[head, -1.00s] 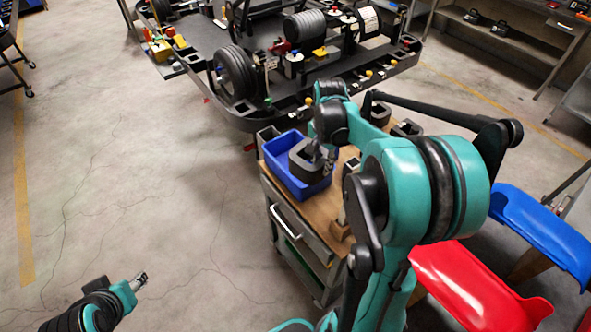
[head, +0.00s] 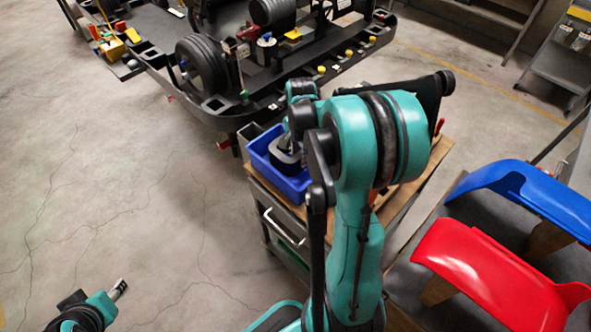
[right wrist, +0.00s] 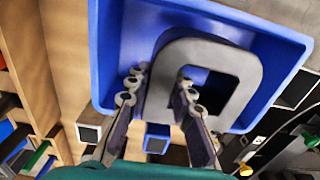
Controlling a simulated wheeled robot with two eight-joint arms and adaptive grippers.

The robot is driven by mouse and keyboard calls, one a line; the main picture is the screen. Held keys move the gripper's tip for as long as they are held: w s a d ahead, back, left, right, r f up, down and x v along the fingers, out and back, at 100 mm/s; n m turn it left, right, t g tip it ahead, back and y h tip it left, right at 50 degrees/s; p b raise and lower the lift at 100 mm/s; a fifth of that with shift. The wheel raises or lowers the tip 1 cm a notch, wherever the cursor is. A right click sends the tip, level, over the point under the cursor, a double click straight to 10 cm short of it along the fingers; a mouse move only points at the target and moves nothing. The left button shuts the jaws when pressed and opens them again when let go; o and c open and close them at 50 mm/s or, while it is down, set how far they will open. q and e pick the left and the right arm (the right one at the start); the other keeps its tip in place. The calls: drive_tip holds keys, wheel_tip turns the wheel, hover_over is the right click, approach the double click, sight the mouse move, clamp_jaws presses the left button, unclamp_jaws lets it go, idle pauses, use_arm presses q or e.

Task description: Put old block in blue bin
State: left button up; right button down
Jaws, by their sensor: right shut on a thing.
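The old block, a dark grey block with a square opening, is inside the blue bin, near its right side in the head view (head: 287,160). In the right wrist view, the block (right wrist: 244,68) shows against the bin (right wrist: 118,45). My right gripper (right wrist: 160,95) has a finger on each side of one wall of the block and is shut on it. In the head view the bin (head: 290,190) is partly covered by my right arm. Whether the block rests on the bin floor is unclear. My left gripper (head: 119,288) is low at the left, away from the bin; its jaws are too small to judge.
The bin stands on a wooden-topped cart (head: 400,205). A kart chassis with a wheel (head: 203,68) is just behind it. The floor at the left is clear.

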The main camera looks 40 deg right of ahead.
sight(300, 168)
wheel_tip(300, 168, down, 6)
drive_tip(key=shift+r+b, duration=0.25)
drive_tip(key=shift+b, duration=0.6)
drive_tip(key=shift+r, duration=0.1)
drive_tip(key=c, duration=1.7)
unclamp_jaws()
drive_tip(key=shift+f, duration=0.2)
drive_tip(key=shift+c, duration=0.2)
drive_tip(key=o, duration=0.4)
drive_tip(key=shift+r, duration=0.1)
drive_tip(key=shift+r, duration=0.1)
